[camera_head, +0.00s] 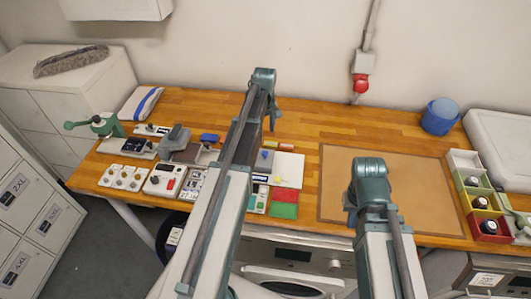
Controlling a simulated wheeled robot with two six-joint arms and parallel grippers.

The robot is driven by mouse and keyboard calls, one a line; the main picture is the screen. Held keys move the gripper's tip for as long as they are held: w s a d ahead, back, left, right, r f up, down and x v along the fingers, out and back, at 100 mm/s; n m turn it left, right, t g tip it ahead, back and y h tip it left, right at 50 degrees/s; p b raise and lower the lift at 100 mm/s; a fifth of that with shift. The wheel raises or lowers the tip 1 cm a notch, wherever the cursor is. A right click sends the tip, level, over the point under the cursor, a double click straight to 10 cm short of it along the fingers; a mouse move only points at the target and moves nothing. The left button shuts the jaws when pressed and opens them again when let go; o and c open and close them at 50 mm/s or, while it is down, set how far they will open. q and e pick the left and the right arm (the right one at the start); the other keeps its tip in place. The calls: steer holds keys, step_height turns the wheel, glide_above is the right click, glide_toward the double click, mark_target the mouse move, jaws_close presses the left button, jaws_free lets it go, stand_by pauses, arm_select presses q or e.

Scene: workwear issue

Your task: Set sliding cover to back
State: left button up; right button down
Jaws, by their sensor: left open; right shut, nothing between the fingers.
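A small device with a brownish-grey plate (186,153), which looks like the sliding cover, sits left of centre on the wooden bench (300,117). A pale strip shows at the plate's right side. It is too small to tell exactly how far the cover is slid. My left gripper (272,127) hangs over the back middle of the bench, right of the device, open and empty. My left arm hides part of the bench beside the device. My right gripper (351,220) is shut and empty, over the front left part of the brown mat, away from the device.
Left are control boxes (160,181), a green-handled press (105,125) and a striped cloth (142,104). Red and green pads (284,211) lie in the middle. Coloured bins (486,226) and a blue container (440,117) stand right.

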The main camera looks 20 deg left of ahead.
mark_target(265, 152)
arm_select(q)
step_height(265, 152, down, 12)
steer(key=b, duration=1.1)
steer(key=shift+r, duration=0.15)
jaws_close()
stand_by(0.7)
